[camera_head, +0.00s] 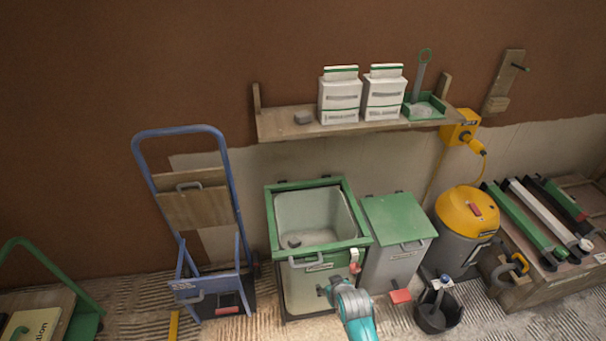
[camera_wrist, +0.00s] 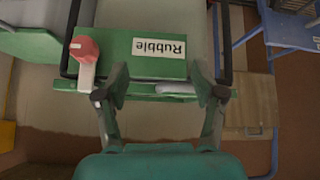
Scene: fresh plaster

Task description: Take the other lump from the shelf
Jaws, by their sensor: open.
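A small grey lump (camera_head: 303,117) lies on the wooden shelf (camera_head: 285,131), left of two white boxes. Another grey lump (camera_head: 293,241) lies inside the open green-rimmed bin (camera_head: 318,184) below. My gripper (camera_head: 330,290) is low in front of that bin, well below the shelf. In the wrist view my gripper (camera_wrist: 160,85) has its two fingers spread apart with nothing between them. Beyond the fingers is the bin's green front with an upside-down "Rubble" label (camera_wrist: 159,47). The shelf lump is not seen in the wrist view.
Two white boxes (camera_head: 340,101) and a green tray (camera_head: 424,109) share the shelf. A red-knobbed lever (camera_wrist: 84,48) sits on the bin front. A blue hand truck (camera_head: 226,170) stands left; a green-lidded bin (camera_head: 397,217) and yellow-topped vacuum (camera_head: 467,212) stand right.

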